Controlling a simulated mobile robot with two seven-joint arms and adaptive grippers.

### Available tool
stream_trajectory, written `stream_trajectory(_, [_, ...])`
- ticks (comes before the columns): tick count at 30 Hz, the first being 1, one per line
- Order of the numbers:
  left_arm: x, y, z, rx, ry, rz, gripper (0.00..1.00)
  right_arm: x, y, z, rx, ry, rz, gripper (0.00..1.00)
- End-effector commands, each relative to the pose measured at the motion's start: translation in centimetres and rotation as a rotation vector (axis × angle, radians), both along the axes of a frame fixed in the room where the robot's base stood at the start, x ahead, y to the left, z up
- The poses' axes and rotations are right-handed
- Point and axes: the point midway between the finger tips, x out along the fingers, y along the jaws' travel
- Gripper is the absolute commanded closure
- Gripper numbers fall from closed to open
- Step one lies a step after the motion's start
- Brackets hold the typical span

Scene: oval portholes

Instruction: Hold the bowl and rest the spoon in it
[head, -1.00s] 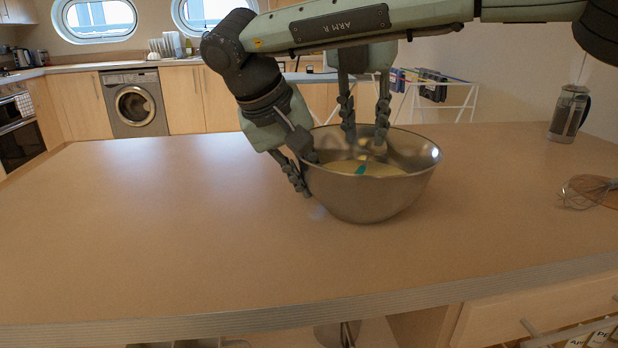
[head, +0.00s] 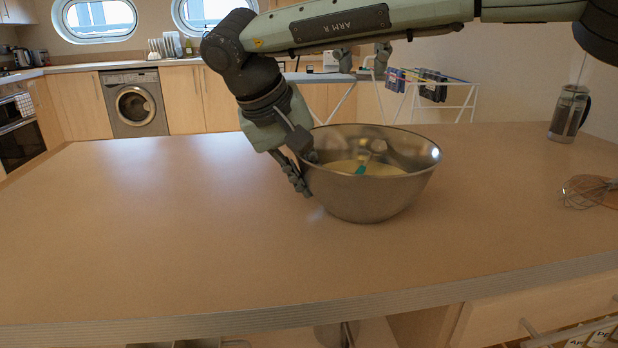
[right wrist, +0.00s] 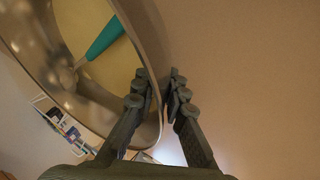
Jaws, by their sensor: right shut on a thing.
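The steel bowl (head: 372,198) stands upright on the counter with pale yellow contents. It also shows in the right wrist view (right wrist: 152,45). My right gripper (head: 304,172) is shut on its left rim, one finger inside and one outside, as the right wrist view shows (right wrist: 160,82). The spoon (head: 361,169) lies inside the bowl, with a teal part over the yellow contents and a greyish part toward the far wall. The right wrist view shows its teal part (right wrist: 105,38) clearly. My left gripper (head: 364,60) is above and behind the bowl, fingers apart and empty, partly hidden by my right arm.
A whisk (head: 585,191) lies on a round wooden board (head: 612,198) at the right. A French press (head: 569,114) stands at the back right. The counter's left and front (head: 150,230) are clear. A drying rack (head: 432,88) stands beyond the counter.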

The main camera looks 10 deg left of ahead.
Motion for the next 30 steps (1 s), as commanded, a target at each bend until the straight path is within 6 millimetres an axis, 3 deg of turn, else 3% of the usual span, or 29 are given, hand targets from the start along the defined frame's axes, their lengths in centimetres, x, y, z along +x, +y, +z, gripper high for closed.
stream_trajectory(10, [-0.2,0.0,0.4,0.000,0.001,0.000,0.71,0.0,0.1,-0.1,0.001,0.002,0.001,1.00])
stream_trajectory(11, [-0.2,0.0,0.4,0.000,0.000,0.000,0.71,0.0,0.1,-0.1,0.001,0.002,0.001,0.86])
stream_trajectory(16, [-0.1,0.0,0.4,0.000,0.001,0.000,0.71,0.0,0.0,0.0,0.000,0.001,0.001,0.65])
stream_trajectory(26, [-0.1,0.0,0.4,0.000,0.001,0.000,0.71,-0.1,0.1,0.2,0.001,0.000,0.001,0.64])
stream_trajectory(30, [-0.1,0.0,0.4,0.000,0.001,0.000,0.71,-0.6,0.5,1.4,0.001,-0.001,0.001,0.64])
